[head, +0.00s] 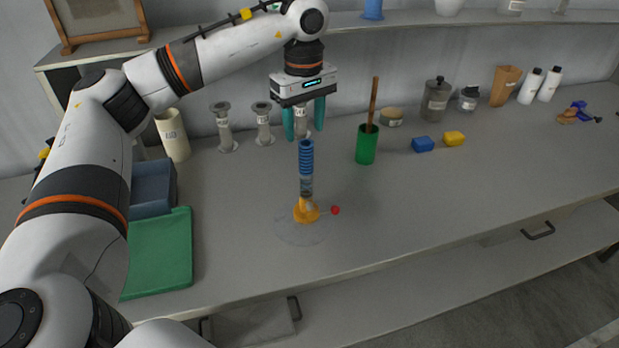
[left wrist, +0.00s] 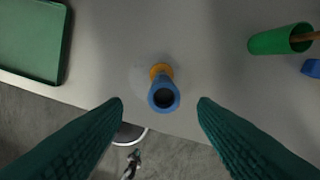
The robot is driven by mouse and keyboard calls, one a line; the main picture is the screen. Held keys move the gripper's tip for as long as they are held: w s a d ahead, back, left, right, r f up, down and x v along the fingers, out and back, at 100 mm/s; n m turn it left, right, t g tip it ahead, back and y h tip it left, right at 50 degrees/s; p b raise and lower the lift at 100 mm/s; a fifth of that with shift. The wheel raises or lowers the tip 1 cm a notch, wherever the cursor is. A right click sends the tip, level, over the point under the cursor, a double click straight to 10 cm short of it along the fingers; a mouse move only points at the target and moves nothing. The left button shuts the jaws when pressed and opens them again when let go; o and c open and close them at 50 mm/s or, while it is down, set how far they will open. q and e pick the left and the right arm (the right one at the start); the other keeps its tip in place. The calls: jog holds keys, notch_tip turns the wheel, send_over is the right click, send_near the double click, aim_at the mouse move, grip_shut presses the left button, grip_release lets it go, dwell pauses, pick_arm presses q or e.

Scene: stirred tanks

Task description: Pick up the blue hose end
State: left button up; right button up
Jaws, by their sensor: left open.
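The blue hose end (head: 306,157) is a ribbed blue tube standing upright on top of a grey and orange fitting (head: 306,210) on the bench. In the left wrist view the blue hose end (left wrist: 163,96) shows from above as a ring with a dark opening, between the fingers but farther down. My left gripper (head: 303,121) is open, with teal fingers pointing down, and appears above the hose end in the head view. My right gripper is not in view.
A green cup (head: 367,146) with a wooden stick stands right of the hose. Blue (head: 422,144) and yellow (head: 454,138) blocks lie farther right. A green tray (head: 160,252) lies left. Several grey flanged pieces (head: 264,125) stand behind. The bench front is mostly clear.

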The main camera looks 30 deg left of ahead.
aim_at(306, 155)
pick_arm(q)
notch_tip(306, 155, down, 2)
jog(key=shift+s+f, duration=0.15)
jog(key=f, duration=0.1)
jog(key=f+p, duration=0.1)
jog(key=f, duration=0.1)
jog(key=f+p, duration=0.1)
jog(key=f, duration=0.1)
jog(key=shift+w, duration=0.3)
jog(key=shift+f, duration=0.5)
jog(key=shift+w, duration=0.1)
grip_shut()
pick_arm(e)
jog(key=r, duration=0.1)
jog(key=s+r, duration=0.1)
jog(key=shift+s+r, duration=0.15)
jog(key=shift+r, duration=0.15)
